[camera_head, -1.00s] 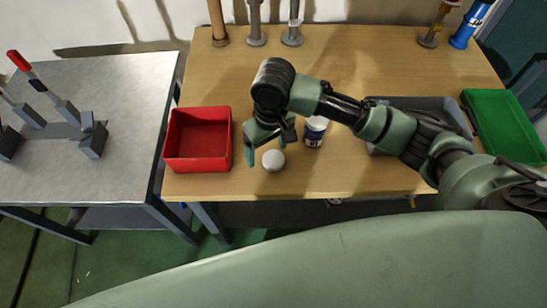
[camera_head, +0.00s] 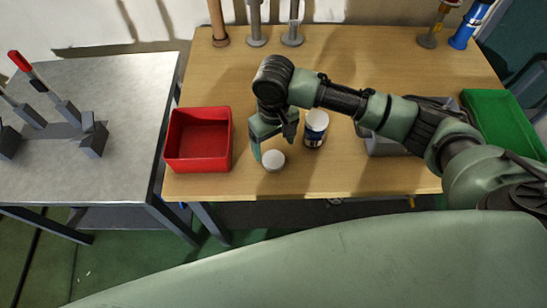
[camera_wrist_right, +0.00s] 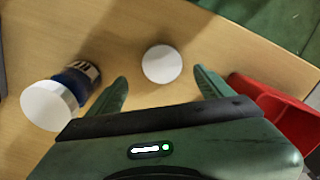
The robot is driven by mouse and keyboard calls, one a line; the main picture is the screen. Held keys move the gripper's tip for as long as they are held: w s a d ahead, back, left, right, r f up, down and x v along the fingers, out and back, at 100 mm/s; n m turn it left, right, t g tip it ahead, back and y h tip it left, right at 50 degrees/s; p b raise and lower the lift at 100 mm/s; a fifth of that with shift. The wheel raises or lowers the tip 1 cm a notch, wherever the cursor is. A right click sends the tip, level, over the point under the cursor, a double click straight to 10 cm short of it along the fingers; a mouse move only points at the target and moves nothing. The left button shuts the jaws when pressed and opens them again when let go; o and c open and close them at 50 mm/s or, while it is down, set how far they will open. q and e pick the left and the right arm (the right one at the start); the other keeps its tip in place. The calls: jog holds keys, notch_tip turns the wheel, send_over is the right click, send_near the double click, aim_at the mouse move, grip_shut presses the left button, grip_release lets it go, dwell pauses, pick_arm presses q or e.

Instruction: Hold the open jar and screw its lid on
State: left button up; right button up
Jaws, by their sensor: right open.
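The white round lid (camera_head: 273,160) lies on the wooden table near its front edge. In the right wrist view the lid (camera_wrist_right: 162,64) sits ahead of and between my two fingertips, not gripped. The jar (camera_head: 316,129) stands upright just right of the lid, with a dark blue label and a white top; in the right wrist view the jar (camera_wrist_right: 78,82) is left of the fingers. My right gripper (camera_head: 276,150) is open and empty, low over the table at the lid. Whether the fingers touch the lid cannot be told. My left gripper is not in view.
A red bin (camera_head: 199,139) stands close to the left of my right gripper. A grey bin (camera_head: 386,146) is partly behind my right arm, and a green tray (camera_head: 500,128) is at the right. Several stands line the back.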

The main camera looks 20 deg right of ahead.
aim_at(273, 157)
jog(key=shift+a+f+p, duration=0.2)
jog(key=shift+f+p, duration=0.45)
jog(key=shift+f, duration=1.95)
jog(key=c, duration=1.4)
